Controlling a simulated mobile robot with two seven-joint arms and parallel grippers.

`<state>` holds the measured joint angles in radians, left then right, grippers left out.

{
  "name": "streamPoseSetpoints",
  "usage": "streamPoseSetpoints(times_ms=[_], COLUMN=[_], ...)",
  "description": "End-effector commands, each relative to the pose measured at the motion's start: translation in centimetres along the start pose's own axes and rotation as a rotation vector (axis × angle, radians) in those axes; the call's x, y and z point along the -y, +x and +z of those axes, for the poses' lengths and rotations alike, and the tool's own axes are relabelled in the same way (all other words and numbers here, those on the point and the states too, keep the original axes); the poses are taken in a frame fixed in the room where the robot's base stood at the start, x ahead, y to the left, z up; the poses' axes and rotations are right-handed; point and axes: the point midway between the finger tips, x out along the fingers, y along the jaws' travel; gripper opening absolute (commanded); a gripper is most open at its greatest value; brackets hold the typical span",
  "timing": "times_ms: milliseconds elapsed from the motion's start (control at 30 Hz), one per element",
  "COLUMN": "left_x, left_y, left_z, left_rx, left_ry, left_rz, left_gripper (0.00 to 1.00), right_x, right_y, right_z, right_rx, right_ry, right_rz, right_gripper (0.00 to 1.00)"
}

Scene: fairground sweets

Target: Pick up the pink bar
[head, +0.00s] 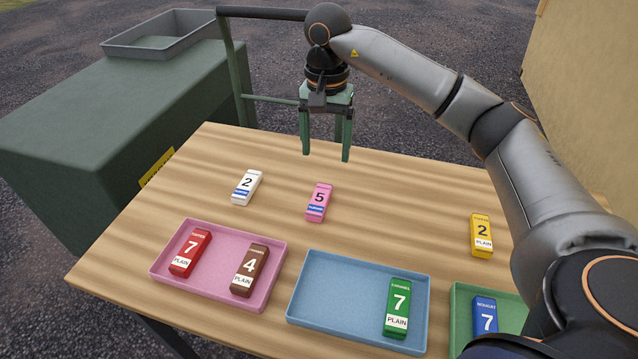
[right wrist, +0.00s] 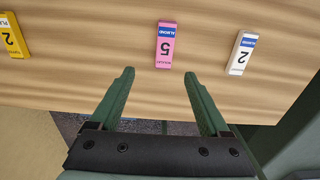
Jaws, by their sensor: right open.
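The pink bar (head: 319,202), marked with a 5, lies on the bare wooden table near its middle. It also shows in the right wrist view (right wrist: 165,45), beyond the fingertips and roughly between their lines. My right gripper (head: 325,157) is open and empty, with fingers pointing down above the table's far edge. It is behind the pink bar in the head view and apart from it. In the right wrist view its two green fingers (right wrist: 158,75) are spread wide. My left gripper is not in view.
A white bar (head: 247,187) lies left of the pink one, and a yellow bar (head: 481,235) lies far right. A pink tray (head: 215,284), a blue tray (head: 340,312) and a green tray (head: 460,312) hold bars along the near side. A green cabinet (head: 95,120) stands left.

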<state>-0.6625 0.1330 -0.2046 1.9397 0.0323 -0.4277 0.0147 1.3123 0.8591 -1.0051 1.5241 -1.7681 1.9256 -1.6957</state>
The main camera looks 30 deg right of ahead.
Motion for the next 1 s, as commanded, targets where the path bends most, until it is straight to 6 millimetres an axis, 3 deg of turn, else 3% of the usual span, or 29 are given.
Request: streamPoseSetpoints(times_ms=[167, 400, 733, 1000], left_x=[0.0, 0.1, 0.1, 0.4], left_y=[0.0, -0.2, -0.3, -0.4], left_z=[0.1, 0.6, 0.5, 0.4], left_rx=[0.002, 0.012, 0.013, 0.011], left_ry=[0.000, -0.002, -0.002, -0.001], left_rz=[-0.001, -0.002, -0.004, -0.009], left_gripper=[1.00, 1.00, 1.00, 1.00], right_x=[0.0, 0.0, 0.3, 0.8], right_y=[1.0, 5.3, 8.3, 12.0], right_z=[0.1, 0.1, 0.4, 0.9], right_rx=[0.002, 0.003, 0.002, 0.002], right_ry=[0.000, 0.000, -0.002, 0.000], right_rz=[0.001, 0.003, 0.001, 0.001], right_gripper=[0.80, 0.80, 0.80, 0.80])
